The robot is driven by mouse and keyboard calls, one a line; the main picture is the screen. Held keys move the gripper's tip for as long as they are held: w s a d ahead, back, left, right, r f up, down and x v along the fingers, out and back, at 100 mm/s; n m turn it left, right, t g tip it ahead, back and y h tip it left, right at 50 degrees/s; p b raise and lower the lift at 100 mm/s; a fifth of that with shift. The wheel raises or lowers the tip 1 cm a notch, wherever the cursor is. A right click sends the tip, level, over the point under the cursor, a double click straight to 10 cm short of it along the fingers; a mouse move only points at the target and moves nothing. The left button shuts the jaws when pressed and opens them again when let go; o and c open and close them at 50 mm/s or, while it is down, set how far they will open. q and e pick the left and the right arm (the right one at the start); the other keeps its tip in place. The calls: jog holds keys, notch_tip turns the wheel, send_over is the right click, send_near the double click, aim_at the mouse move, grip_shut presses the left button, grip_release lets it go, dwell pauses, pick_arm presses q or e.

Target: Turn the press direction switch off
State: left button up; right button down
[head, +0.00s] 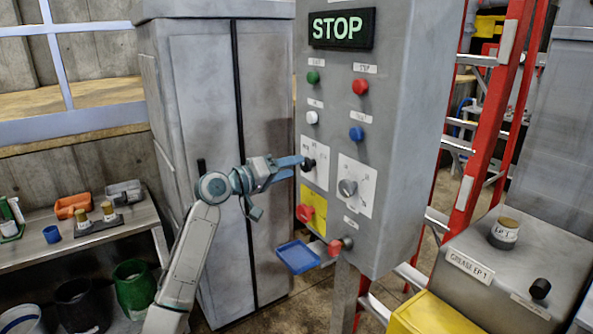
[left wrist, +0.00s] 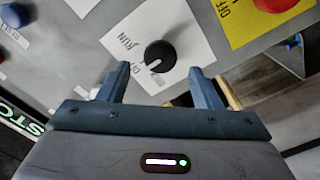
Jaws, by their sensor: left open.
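The control box (head: 390,120) carries two rotary switches on white plates. The black knob (head: 308,165) is at the left and the grey knob (head: 347,187) at the right; I cannot read which one is named press direction. My left gripper (head: 292,168) is at the black knob, with its fingers pointing at the panel. In the left wrist view, the gripper (left wrist: 158,76) is open, with a finger on each side of the black knob (left wrist: 160,55). Contact is not clear. Its plate reads RUN and OFF, and the white pointer mark slants toward the lower left. My right gripper is not in view.
A red mushroom button (head: 305,213) on a yellow plate sits below the black knob. Green, red, white and blue buttons are above. A lit STOP sign (head: 341,29) tops the panel. A blue tray (head: 297,257) juts out below. A red ladder (head: 490,110) stands behind.

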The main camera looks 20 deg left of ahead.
pick_arm(q)
jog(key=b+v, duration=0.2)
jog(key=v, duration=0.6)
jog(key=shift+b, duration=0.35)
jog(key=shift+w, duration=0.1)
